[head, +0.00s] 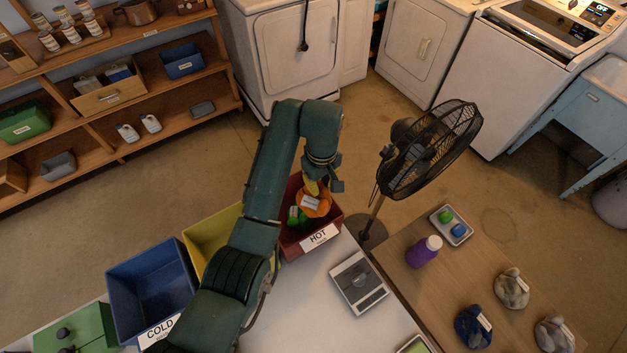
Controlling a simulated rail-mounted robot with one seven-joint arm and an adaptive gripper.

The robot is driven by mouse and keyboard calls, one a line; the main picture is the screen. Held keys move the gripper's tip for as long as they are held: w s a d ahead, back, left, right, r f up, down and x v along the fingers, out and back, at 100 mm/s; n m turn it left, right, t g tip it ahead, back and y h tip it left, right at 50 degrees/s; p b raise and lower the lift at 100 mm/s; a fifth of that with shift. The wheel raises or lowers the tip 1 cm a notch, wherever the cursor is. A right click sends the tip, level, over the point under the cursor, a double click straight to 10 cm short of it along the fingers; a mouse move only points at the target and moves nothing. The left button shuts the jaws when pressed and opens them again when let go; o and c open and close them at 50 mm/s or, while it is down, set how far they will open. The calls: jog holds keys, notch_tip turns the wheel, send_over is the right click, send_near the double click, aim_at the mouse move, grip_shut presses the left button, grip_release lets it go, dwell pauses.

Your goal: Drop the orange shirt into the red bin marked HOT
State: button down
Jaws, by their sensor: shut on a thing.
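The orange shirt (322,206) is a bundled cloth with a white tag, at the opening of the red bin. My gripper (313,190) is shut on it from above; the arm hides part of the jaws. The red bin (329,222) has a white label reading HOT on its front and stands at the back of the white table. A green item (293,218) shows inside the bin beside the shirt. I cannot tell whether the shirt touches the bin's contents.
A yellow bin (200,236) and a blue bin marked COLD (150,275) stand to the left, partly behind my arm. A black fan (430,150) stands close right of the red bin. A scale (358,283) and purple bottle (424,252) are nearby.

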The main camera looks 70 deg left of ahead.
aim_at(305, 187)
jog(key=s+a+n, duration=0.1)
jog(key=s+a+f+n, duration=0.1)
jog(key=s, duration=0.1)
jog(key=shift+a, duration=0.35)
jog(key=shift+s+a+f, duration=0.1)
jog(key=shift+f, duration=3)
jog(key=c, duration=1)
grip_release()
notch_tip(305, 187, up, 12)
jog(key=shift+r, duration=0.1)
